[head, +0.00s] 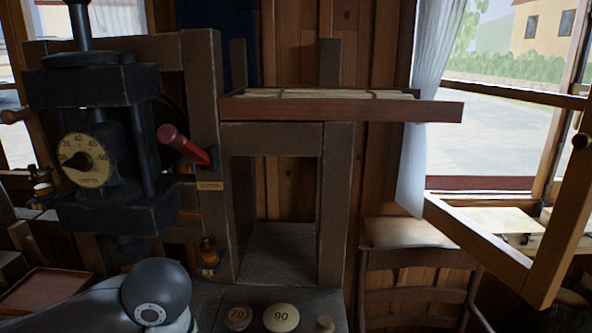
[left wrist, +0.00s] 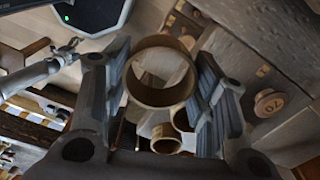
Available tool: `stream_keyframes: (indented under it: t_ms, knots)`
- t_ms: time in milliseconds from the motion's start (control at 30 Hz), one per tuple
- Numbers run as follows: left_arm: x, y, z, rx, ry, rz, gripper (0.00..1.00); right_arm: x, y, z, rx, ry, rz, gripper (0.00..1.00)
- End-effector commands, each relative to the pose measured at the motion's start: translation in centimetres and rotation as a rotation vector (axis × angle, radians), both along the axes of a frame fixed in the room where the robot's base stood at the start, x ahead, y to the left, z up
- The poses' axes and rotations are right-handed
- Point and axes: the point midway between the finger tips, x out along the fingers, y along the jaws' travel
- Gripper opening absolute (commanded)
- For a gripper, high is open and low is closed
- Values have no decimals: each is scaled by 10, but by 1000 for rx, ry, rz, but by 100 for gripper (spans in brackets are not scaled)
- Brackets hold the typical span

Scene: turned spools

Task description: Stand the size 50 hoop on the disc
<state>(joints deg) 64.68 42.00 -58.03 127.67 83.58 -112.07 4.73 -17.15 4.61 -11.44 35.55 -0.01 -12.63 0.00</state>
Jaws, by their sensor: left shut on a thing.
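My left gripper (left wrist: 160,88) is shut on a brass-coloured hoop (left wrist: 160,95), with one finger on each side of it. No size mark on this hoop can be read. A smaller hoop-like ring (left wrist: 166,141) shows below it. I cannot tell which piece is the task's disc. A grey forked arm end (left wrist: 70,47), probably my right gripper, is small at the upper left.
A dark press with a dial (head: 84,160) and a red-handled lever (head: 184,145) stands at the left. A shallow wooden tray (head: 340,110) rests on the frame right of it. A chair (head: 415,260) stands at the right.

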Motion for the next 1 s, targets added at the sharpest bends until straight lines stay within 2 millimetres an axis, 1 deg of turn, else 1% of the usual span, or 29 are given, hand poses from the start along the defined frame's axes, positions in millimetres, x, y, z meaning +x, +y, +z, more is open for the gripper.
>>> stream_keyframes:
  t_ms: [100, 400, 600, 700, 800, 1000]
  knots:
    - [0, 7, -9, 1, 3, 219, 44, 0, 0, 0, 0, 0, 0, 73]
    - [1, 22, -28, 5, 6, 780, 44, -1, 0, 0, 0, 1, 0, 73]
    - [0, 31, -38, 7, 4, 1094, 44, -1, 0, 0, 0, 1, 0, 73]
    - [0, 34, -42, 8, 3, 1199, 44, -1, 0, 0, 0, 1, 0, 73]
    - [0, 36, -44, 8, 2, 1265, 44, -1, 0, 0, 0, 1, 0, 73]
    - [0, 37, -45, 7, 2, 1303, 44, -1, 0, 0, 0, 1, 0, 73]
